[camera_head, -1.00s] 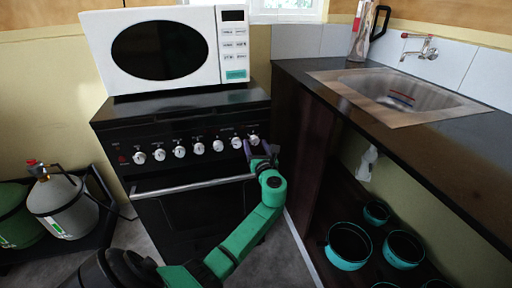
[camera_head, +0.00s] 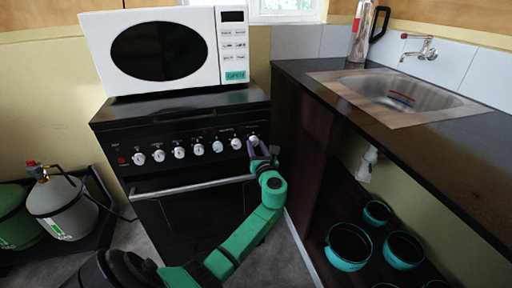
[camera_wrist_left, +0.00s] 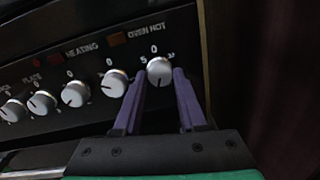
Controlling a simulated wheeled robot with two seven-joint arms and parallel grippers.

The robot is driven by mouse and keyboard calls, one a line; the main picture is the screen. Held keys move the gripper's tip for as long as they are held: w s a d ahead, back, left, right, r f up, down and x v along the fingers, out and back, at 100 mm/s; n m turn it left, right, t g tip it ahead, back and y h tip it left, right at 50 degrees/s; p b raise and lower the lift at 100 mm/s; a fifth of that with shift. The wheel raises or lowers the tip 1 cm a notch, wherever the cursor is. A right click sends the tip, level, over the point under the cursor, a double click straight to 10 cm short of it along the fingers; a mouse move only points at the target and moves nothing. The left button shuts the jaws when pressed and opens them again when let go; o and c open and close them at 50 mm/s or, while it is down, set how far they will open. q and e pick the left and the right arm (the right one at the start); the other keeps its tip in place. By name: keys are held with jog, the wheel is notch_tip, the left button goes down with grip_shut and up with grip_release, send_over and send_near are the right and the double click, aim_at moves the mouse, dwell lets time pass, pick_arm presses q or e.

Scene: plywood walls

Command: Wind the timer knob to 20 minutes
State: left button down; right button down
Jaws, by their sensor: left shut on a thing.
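The timer knob (camera_head: 253,139) is the silver knob at the far right of the stove's black control panel. In the left wrist view the timer knob (camera_wrist_left: 159,70) has a 0 above it and a 5 at its upper left; no clear pointer mark shows on it. My left gripper (camera_head: 260,149) reaches it from the front, with its purple fingers (camera_wrist_left: 160,76) one on each side of the knob, shut on it. My right gripper is not in view.
Several similar knobs (camera_head: 198,149) line the panel to the left, the nearest one (camera_wrist_left: 114,83) close to my left finger. The oven handle (camera_head: 190,187) runs below. A dark counter side (camera_head: 300,140) stands just right of the stove. A microwave (camera_head: 165,50) sits on top.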

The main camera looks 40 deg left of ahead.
pick_arm(q)
jog(key=shift+f+n, duration=0.15)
jog(key=shift+n, duration=0.25)
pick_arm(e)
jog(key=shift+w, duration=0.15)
pick_arm(q)
jog(key=shift+n+b, duration=0.35)
jog(key=shift+n, duration=0.15)
jog(key=n+b, duration=0.1)
jog(key=n, duration=0.1)
jog(key=shift+f+n, duration=0.15)
jog(key=shift+n, duration=0.25)
jog(key=shift+n+b, duration=0.6)
jog(key=shift+n, duration=0.4)
jog(key=shift+n+b, duration=0.3)
jog(key=shift+n, duration=0.4)
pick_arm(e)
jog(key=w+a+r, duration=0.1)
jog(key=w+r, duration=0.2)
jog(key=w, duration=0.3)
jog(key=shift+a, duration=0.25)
